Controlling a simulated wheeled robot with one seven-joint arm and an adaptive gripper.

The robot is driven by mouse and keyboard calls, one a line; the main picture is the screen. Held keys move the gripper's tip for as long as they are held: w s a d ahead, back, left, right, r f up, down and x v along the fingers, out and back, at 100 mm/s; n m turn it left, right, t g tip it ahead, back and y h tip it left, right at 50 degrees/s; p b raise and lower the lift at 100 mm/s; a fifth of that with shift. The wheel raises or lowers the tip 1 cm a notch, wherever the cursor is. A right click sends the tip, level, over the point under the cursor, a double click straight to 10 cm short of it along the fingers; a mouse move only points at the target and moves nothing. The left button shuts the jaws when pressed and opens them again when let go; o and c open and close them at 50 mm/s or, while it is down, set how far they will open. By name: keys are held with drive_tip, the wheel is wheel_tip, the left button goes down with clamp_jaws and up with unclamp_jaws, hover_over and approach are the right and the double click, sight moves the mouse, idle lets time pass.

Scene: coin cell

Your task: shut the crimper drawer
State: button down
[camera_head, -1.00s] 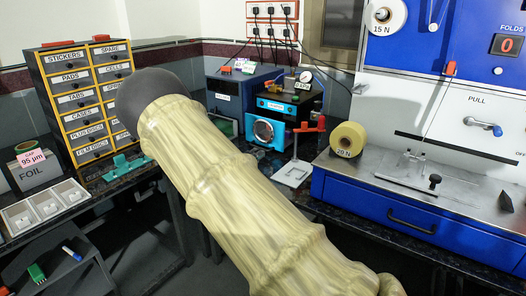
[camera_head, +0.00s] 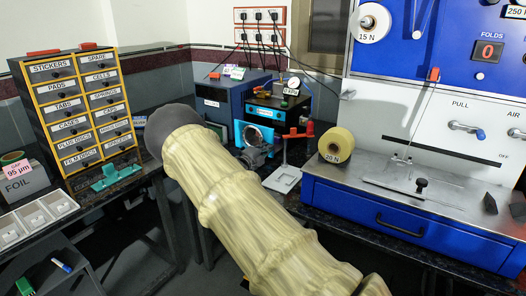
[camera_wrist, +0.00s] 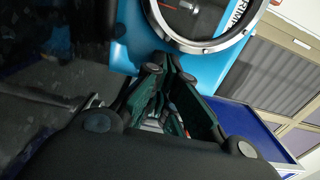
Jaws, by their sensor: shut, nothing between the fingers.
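The crimper (camera_head: 278,106) is a black and blue machine on the back bench. Its light blue front (camera_head: 240,133) carries a silver-rimmed round dial, which shows large in the wrist view (camera_wrist: 203,42). My gripper (camera_wrist: 168,70) is shut and empty, its fingertips close to the lower edge of the blue front in the wrist view. In the head view my gripper (camera_head: 256,152) is a small grey shape before the crimper's front, partly covering it. I cannot make out the crimper drawer or how far out it is. Contact with the front cannot be told.
A red-handled stand (camera_head: 300,134) with a pale base is just right of the crimper. A labelled drawer rack (camera_head: 75,112) is at left. My forearm crosses the middle.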

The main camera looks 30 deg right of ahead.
sight(272, 143)
drive_tip(key=shift+d, duration=0.1)
idle(0.3)
drive_tip(key=b+x, duration=0.2)
drive_tip(key=x, duration=0.1)
drive_tip(key=shift+w+d+f, duration=0.15)
drive_tip(key=shift+f, duration=0.1)
drive_tip(key=shift+w+d+r+b, duration=0.15)
drive_tip(key=shift+d+b, duration=0.1)
drive_tip(key=shift+d, duration=0.1)
drive_tip(key=shift+w+d+r+b, duration=0.1)
drive_tip(key=shift+w+d+b, duration=0.05)
drive_tip(key=shift+d+b, duration=0.15)
